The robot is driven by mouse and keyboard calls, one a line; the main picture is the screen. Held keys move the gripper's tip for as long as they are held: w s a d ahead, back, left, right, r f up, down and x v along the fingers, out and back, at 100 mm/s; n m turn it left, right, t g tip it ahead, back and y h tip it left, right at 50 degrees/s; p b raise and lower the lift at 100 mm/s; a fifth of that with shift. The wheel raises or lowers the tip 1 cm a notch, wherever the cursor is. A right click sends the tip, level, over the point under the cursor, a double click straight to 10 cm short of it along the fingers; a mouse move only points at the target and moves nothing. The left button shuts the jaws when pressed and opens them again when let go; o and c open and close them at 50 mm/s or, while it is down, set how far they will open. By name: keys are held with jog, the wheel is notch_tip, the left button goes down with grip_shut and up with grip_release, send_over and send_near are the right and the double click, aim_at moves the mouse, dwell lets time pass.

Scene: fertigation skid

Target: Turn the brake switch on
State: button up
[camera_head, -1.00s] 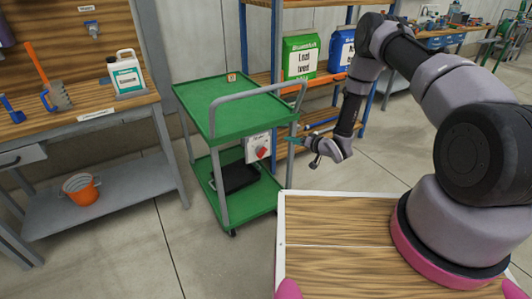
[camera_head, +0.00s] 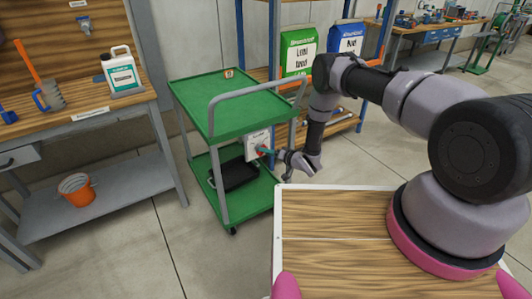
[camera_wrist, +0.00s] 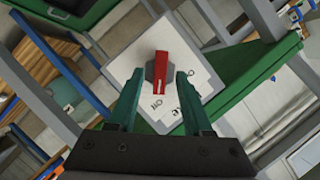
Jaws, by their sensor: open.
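The brake switch is a red knob (camera_wrist: 160,74) on a white plate (camera_wrist: 190,88) with printed markings. The plate (camera_head: 257,143) is fixed to the side of a green cart, under its push handle. My gripper (camera_wrist: 160,88) has green fingers. In the wrist view they are open, one on each side of the knob's lower part. I cannot tell whether they touch it. In the head view my gripper (camera_head: 266,151) is right at the plate and hides the knob.
The green cart (camera_head: 235,100) has a grey handle (camera_head: 255,91) above the plate and a black tray (camera_head: 234,175) on its lower shelf. A workbench (camera_head: 95,112) stands at left, and shelving with bags (camera_head: 299,53) is behind. The floor between bench and cart is clear.

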jog(key=shift+w+a+f, duration=0.1)
jog(key=shift+w+a, duration=0.2)
jog(key=shift+a, duration=0.05)
grip_shut()
jog(key=shift+s+a+n+t+h, duration=0.15)
jog(key=shift+n+t+h, duration=0.8)
jog(key=shift+n, duration=1.1)
jog(key=shift+s+a+n+t+h, duration=0.15)
jog(key=shift+n+t+h, duration=0.35)
jog(key=shift+n+h, duration=1.2)
jog(key=shift+s+a+n+t+h, duration=0.15)
jog(key=shift+n+t+h, duration=0.6)
jog(key=shift+n, duration=1.7)
